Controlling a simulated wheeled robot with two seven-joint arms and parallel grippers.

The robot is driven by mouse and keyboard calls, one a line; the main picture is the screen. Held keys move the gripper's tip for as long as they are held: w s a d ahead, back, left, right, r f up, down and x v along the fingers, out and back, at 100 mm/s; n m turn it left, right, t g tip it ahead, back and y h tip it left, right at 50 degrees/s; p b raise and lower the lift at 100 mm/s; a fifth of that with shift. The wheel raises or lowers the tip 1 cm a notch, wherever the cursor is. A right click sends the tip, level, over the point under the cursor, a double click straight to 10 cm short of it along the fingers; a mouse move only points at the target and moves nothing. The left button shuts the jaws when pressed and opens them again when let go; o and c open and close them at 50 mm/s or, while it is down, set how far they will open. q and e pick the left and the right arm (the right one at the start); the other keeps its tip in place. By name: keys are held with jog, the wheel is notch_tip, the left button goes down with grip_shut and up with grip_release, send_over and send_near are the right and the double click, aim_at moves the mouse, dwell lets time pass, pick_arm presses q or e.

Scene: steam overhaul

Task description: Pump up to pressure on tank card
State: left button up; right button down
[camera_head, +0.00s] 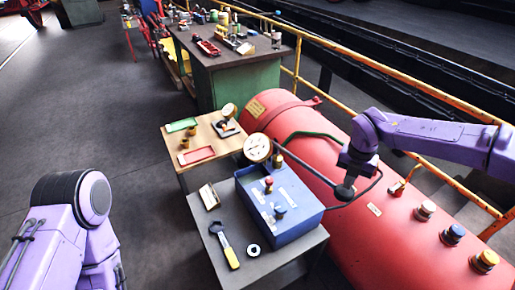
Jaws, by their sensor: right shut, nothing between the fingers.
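A blue box-shaped pump unit (296,222) stands on a small grey table, with a red-topped knob (268,182) and a dark knob (280,211) on top. A round white-faced gauge (258,148) stands at its back; I cannot read it. The large red tank (410,240) lies behind and to the right. A yellowish plate (256,107) is on its far end and a small pale label (375,209) on its side. My right gripper (347,179) is shut and empty above the tank, right of the blue unit, by a dark rounded part. My left gripper is out of view.
A small card (209,196), a yellow-and-black tool (225,245) and a ring (253,250) lie on the grey table. A wooden table (170,135) holds green and red trays. Capped fittings (453,235) line the tank. A yellow railing (400,72) runs behind.

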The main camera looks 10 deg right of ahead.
dwell(0.3)
notch_tip(320, 180, down, 16)
jog(key=f+b, duration=0.1)
jog(key=b, duration=1.1)
notch_tip(320, 180, up, 18)
jog(key=p, duration=1.3)
jog(key=shift+f, duration=0.45)
jog(key=shift+b, duration=0.3)
